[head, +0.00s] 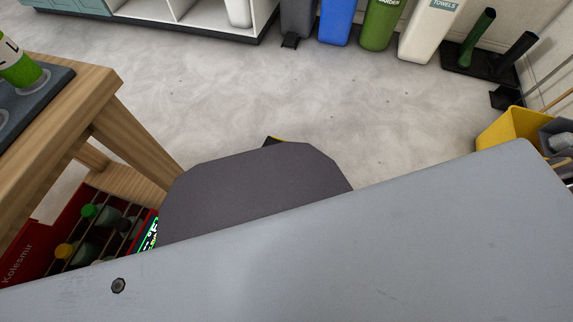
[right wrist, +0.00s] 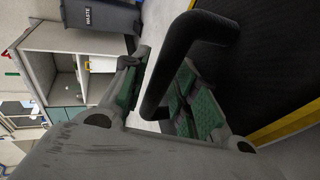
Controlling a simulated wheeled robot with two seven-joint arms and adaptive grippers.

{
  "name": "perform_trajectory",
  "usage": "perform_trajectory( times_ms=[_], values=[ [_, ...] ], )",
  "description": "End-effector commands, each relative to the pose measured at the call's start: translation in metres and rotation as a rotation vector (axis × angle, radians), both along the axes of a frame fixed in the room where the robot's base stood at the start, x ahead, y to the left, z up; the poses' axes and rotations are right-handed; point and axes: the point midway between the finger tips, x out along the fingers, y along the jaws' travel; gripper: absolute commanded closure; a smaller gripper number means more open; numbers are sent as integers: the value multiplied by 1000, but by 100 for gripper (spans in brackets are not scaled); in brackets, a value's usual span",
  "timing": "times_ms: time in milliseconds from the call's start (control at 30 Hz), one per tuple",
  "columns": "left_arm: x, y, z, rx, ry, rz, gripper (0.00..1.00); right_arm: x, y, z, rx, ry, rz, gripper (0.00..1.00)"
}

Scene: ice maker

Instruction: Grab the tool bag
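The tool bag (right wrist: 275,60) shows in the right wrist view as a large dark ribbed panel with yellow edging at the right. Its thick black handle (right wrist: 158,95) bends down between the fingers of my right gripper (right wrist: 161,75). The green-padded fingers stand apart on either side of the handle, with pale floor visible between the handle and the left finger. In the head view only a small black-and-yellow bit, possibly the bag, peeks out behind a dark grey shape. Neither gripper shows in the head view.
A large grey surface hides the lower head view. A wooden table (head: 120,115) stands at the left, with a red bottle crate (head: 45,235) below. Bins (head: 383,22) line the back; a yellow bucket (head: 508,128) is at the right. The floor (head: 240,90) between is clear.

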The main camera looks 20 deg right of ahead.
Motion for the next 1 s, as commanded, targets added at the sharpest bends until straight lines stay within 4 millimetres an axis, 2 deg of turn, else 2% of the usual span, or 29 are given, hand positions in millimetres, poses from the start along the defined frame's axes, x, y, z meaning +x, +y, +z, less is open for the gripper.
perform_trajectory(
  times_ms=[267, 500, 1000],
  values=[
    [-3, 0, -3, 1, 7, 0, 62, 0, 0, 0, 0, 0, 0, 71],
    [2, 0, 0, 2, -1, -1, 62, 0, 0, 0, 0, 0, 0, 100],
    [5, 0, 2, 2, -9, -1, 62, 1, 0, 1, -3, -2, 1, 100]
  ],
)
